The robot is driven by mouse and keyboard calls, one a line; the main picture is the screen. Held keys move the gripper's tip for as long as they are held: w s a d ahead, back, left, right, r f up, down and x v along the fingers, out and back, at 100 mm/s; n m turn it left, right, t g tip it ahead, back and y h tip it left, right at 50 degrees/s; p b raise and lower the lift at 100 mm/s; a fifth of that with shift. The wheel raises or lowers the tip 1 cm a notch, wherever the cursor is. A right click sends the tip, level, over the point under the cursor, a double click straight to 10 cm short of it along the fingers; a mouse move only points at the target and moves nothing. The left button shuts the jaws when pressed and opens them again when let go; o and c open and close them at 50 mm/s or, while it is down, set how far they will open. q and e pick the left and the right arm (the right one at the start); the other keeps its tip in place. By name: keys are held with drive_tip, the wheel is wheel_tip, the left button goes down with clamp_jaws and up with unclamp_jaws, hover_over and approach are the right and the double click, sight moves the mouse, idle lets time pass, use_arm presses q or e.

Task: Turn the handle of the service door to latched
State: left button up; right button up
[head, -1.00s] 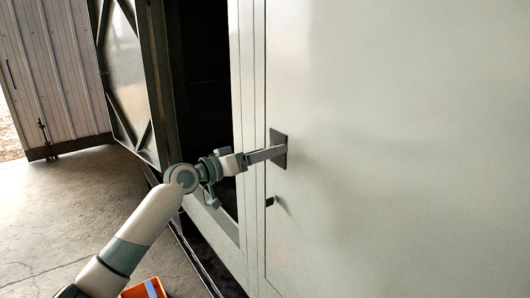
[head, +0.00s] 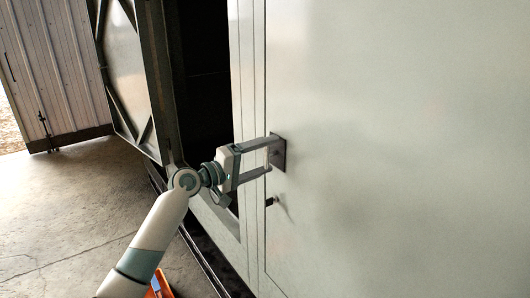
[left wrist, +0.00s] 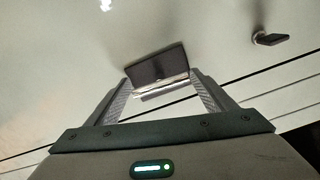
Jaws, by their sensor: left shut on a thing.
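The service door (head: 400,150) is a large pale panel filling the right of the head view. A dark square plate (head: 279,153) sits near its left edge. The handle, a pale bar (head: 267,157), stands out in front of the plate and looks upright in the head view. My left gripper (head: 269,156) is shut on the handle, one finger at each end. In the left wrist view the handle (left wrist: 162,88) spans between the fingertips, with the dark plate (left wrist: 158,65) behind it. My right gripper is not in view.
A small dark catch (head: 270,201) sticks out below the plate. Left of the door is a dark opening (head: 203,80) with an open framed panel (head: 128,70). An orange box (head: 160,287) is partly visible at the bottom. The concrete floor (head: 60,220) at left is clear.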

use_arm(q)
drive_tip(key=shift+n, duration=0.5)
drive_tip(key=o, duration=1)
drive_tip(key=shift+a, duration=0.1)
drive_tip(key=b+v, duration=0.6)
drive_tip(key=v, duration=1.1)
drive_tip(key=shift+b, duration=0.35)
drive_tip(key=shift+s+a, duration=0.1)
